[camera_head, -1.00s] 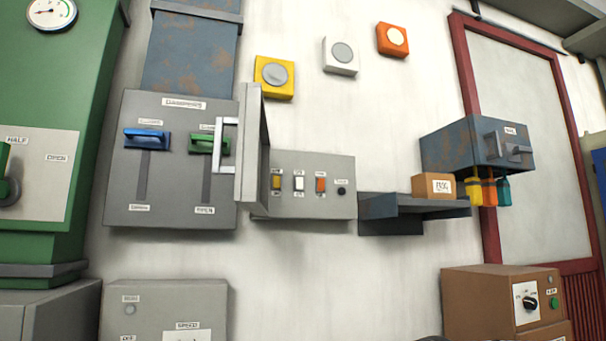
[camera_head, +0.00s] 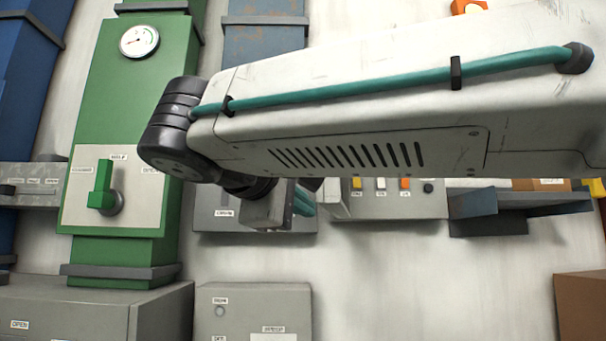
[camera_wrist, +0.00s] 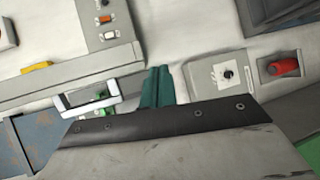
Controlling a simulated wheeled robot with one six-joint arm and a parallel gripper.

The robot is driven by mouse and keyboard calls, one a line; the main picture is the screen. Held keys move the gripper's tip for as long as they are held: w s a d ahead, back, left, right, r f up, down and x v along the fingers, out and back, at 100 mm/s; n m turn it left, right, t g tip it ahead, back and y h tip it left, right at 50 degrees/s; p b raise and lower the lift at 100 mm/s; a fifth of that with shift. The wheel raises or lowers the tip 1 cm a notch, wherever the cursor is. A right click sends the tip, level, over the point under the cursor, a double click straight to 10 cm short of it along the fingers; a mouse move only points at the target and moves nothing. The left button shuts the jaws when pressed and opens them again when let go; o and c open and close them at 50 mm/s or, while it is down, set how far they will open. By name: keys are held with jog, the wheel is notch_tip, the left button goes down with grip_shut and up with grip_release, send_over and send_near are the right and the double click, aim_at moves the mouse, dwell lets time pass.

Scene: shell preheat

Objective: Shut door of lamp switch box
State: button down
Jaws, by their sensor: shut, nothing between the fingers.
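The lamp switch box (camera_head: 400,208) is a grey wall box with yellow, white and orange switches and a dark knob. In the wrist view its switch face (camera_wrist: 118,35) shows uncovered at the top. Its door (camera_wrist: 60,82) stands open, seen nearly edge-on, with a white bracket handle (camera_wrist: 78,107). In the head view my arm hides most of the door. My gripper (camera_wrist: 157,88) has teal fingers, shut and empty, just right of the handle in the wrist view. In the head view, the fingers (camera_head: 303,203) show partly behind my wrist; contact with the door cannot be told.
A grey damper panel (camera_head: 225,225) is left of the box, partly behind my arm. A dark shelf (camera_head: 520,202) juts out to the right. A green cabinet (camera_head: 130,75) with a lever stands left. Grey boxes (camera_head: 255,300) sit below. The wall under the switch box is clear.

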jog(key=s+a+r+t, duration=0.3)
jog(key=a+r, duration=0.4)
jog(key=a, duration=0.1)
jog(key=w+d, duration=0.7)
jog(key=d, duration=0.1)
jog(key=shift+r, duration=0.15)
jog(key=shift+s+d, duration=0.1)
jog(key=shift+d, duration=0.05)
